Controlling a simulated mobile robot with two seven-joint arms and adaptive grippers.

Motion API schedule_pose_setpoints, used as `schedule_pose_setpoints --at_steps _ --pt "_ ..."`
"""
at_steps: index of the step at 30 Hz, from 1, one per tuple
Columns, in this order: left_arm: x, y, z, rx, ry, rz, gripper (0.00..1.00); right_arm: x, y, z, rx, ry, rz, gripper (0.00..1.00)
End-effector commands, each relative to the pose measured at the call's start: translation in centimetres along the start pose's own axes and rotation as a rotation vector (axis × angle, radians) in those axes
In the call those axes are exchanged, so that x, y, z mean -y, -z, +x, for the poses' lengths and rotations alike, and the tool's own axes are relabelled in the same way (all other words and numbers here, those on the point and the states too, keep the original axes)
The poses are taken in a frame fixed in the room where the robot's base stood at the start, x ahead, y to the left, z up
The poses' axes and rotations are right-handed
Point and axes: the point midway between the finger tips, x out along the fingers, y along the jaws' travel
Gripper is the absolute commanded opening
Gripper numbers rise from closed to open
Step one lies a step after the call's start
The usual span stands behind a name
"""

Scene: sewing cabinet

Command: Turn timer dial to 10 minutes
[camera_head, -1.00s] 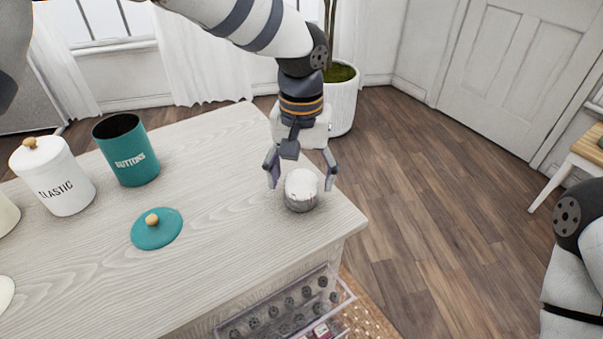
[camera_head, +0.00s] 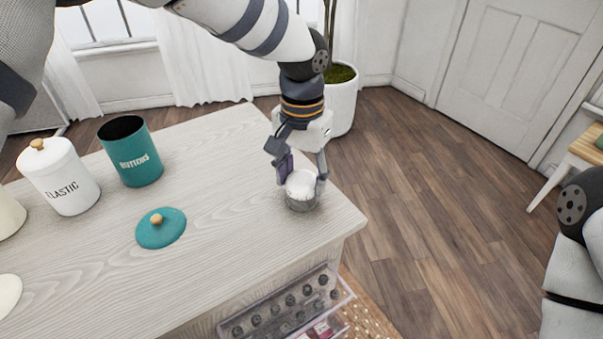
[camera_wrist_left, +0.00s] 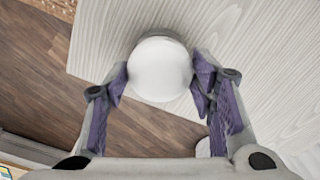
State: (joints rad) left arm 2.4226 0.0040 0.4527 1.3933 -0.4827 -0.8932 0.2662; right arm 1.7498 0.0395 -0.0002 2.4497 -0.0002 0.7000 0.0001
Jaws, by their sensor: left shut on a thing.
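The timer (camera_head: 302,191) stands upright near the right corner of the cabinet top, with a white domed upper part and a grey lower part. My left gripper (camera_head: 303,176) points down over it, its fingers shut on the white upper part from both sides. In the left wrist view the timer's round white top (camera_wrist_left: 160,70) sits between the purple-padded fingers of my left gripper (camera_wrist_left: 160,82). No dial marks or numbers can be read. My right arm shows at the right edge of the head view, but its gripper is out of view.
On the pale wooden cabinet top (camera_head: 235,225) stand a white ELASTIC canister (camera_head: 62,178) and an open teal BUTTONS canister (camera_head: 132,155). A teal lid (camera_head: 160,230) lies in front. A clear open drawer (camera_head: 285,308) with several spools juts out below. The timer is close to the right edge.

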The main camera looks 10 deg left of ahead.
Motion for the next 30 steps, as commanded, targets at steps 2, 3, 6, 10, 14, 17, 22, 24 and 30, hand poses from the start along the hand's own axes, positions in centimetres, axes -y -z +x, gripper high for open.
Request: schedule_pose_setpoints --at_steps 2,3,6,10,14,17,22,24,30 --pt "-0.01 0.0 -0.14 -0.002 0.001 0.071 0.23 0.01 0.19 -0.32 -0.009 0.001 0.0 0.0" --pt "-0.02 -0.01 -0.12 -0.001 0.001 0.109 0.23 0.02 0.24 -0.4 -0.012 0.001 0.0 0.0" --pt "-0.04 -0.02 -0.09 0.0 0.001 0.205 0.23 0.02 0.34 -0.56 -0.017 0.001 0.0 0.0" --pt "-0.05 -0.03 -0.03 0.001 0.0 0.323 0.23 0.02 0.43 -0.71 -0.021 0.001 0.0 0.0" --pt "-0.05 -0.04 0.03 0.001 -0.001 0.43 0.23 0.03 0.49 -0.8 -0.024 0.001 0.0 0.0" --pt "-0.05 -0.04 0.06 0.002 -0.001 0.504 0.23 0.03 0.52 -0.85 -0.025 0.001 0.0 0.0" --pt "-0.05 -0.04 0.08 0.002 -0.001 0.604 0.23 0.03 0.54 -0.89 -0.026 0.001 0.0 0.0" --pt "-0.05 -0.04 0.09 0.002 -0.001 0.636 0.23 0.03 0.54 -0.9 -0.027 0.001 0.0 0.0" --pt "-0.05 -0.05 0.11 0.002 -0.002 0.696 0.23 0.03 0.55 -0.91 -0.027 0.001 0.0 0.0"
